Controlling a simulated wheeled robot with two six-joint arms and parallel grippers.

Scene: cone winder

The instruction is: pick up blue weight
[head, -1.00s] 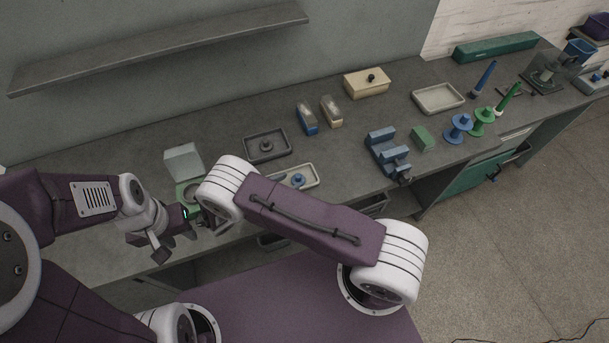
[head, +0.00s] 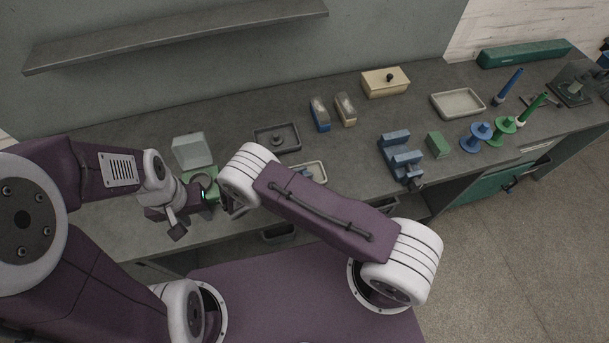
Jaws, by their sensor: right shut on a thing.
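The blue weight (head: 305,171) shows as a small blue patch at the pale shallow tray (head: 322,173), partly covered, just behind my right forearm. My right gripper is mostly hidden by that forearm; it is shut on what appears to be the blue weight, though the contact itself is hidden. I cannot tell whether the weight is clear of the tray. My left gripper (head: 190,216) is at the left, near the bench's front edge, beside a green case with a raised clear lid (head: 193,150). Its fingers look apart, with nothing seen between them.
A dark square tray (head: 291,132) lies behind the pale tray. Blue (head: 320,114) and beige (head: 345,109) blocks, a lidded box (head: 385,83), a blue vice (head: 400,157) and a green block (head: 438,144) stand right of it. Bare bench lies between the trays and wall.

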